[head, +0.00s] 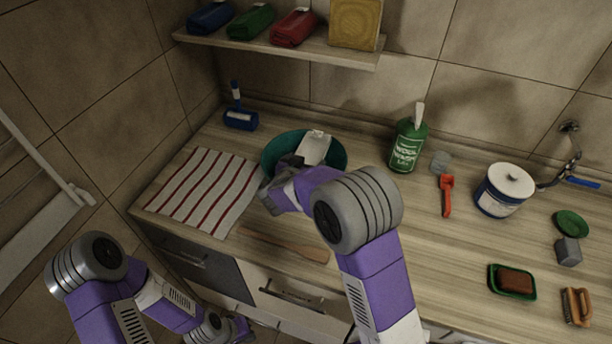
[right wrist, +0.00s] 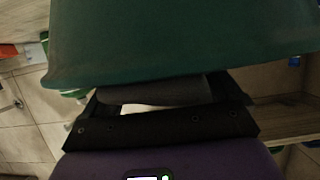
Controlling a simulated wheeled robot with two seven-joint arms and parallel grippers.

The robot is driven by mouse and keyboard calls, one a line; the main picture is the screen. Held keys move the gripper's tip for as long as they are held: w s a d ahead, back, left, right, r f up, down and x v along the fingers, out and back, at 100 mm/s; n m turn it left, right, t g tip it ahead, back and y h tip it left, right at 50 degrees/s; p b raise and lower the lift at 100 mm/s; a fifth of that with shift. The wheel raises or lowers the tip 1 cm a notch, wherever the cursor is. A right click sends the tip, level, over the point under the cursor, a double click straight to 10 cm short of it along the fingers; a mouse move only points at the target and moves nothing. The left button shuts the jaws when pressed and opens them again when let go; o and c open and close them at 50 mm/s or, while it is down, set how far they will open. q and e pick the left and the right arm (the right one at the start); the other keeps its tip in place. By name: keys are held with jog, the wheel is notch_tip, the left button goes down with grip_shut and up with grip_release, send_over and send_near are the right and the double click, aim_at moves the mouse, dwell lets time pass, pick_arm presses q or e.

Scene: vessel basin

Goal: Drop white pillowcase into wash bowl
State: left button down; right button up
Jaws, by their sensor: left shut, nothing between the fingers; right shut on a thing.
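The white pillowcase (head: 315,148) is a folded pale bundle over the teal wash bowl (head: 339,150) in the head view. My right gripper (head: 292,161) is at the bowl's front left, shut on the pillowcase; my own arm hides part of the bowl. In the right wrist view the teal bowl (right wrist: 180,40) fills the top, close to the dark fingers (right wrist: 160,115), with a small white patch (right wrist: 150,108) between them. I cannot tell whether the pillowcase touches the bowl. My left gripper (head: 238,328) is shut and empty, low in front of the counter.
A striped towel (head: 200,190) lies left of the bowl and a wooden utensil (head: 285,244) in front. A shelf (head: 280,47) with folded cloths hangs above.

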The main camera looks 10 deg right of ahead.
jog(key=shift+f, duration=0.35)
jog(key=o, duration=0.9)
jog(key=p+v, duration=0.1)
jog(key=v, duration=0.6)
jog(key=shift+s+a+r, duration=0.15)
jog(key=shift+s+r, duration=0.05)
